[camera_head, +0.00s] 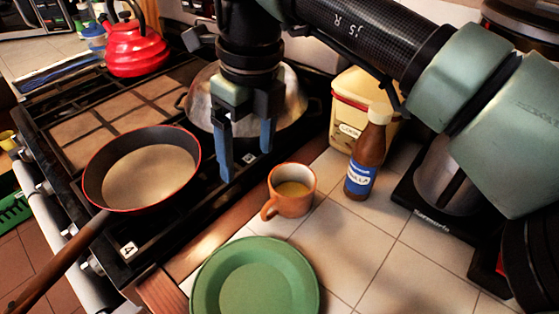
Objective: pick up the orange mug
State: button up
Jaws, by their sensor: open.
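The orange mug (293,205) stands upright on the white tiled counter, right of the stove and just behind the green plate. Its handle points to the lower left in the picture, and a yellowish inside shows through its open top. My gripper (246,163) points downward with its two blue-tipped fingers apart and nothing between them. In the picture it is up and left of the mug, in front of the metal pot at the stove's edge. It does not appear to touch the mug. Its exact height is hard to tell.
A green plate (255,283) lies in front of the mug. A brown bottle (369,158) and a cream container (352,103) stand behind right. The stove holds a red-rimmed pan (141,172), a metal pot (290,100) and a red kettle (135,48). Tiles right of the plate are clear.

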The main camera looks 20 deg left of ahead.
aim_at(268, 203)
jog(key=d, duration=0.1)
jog(key=w+d+f, duration=0.1)
jog(key=h, duration=0.1)
jog(key=shift+w+d+f, duration=0.2)
jog(key=shift+d+f, duration=0.05)
jog(key=shift+d, duration=0.15)
jog(key=f, duration=0.5)
jog(key=shift+s+f+b, duration=0.2)
jog(key=shift+f+b, duration=0.15)
jog(key=shift+s+a+f, duration=0.1)
jog(key=shift+s+f, duration=0.05)
jog(key=shift+f, duration=1.35)
jog(key=shift+s+a+f, duration=0.1)
jog(key=shift+s+f, duration=0.05)
jog(key=shift+f, duration=1.35)
grip_shut()
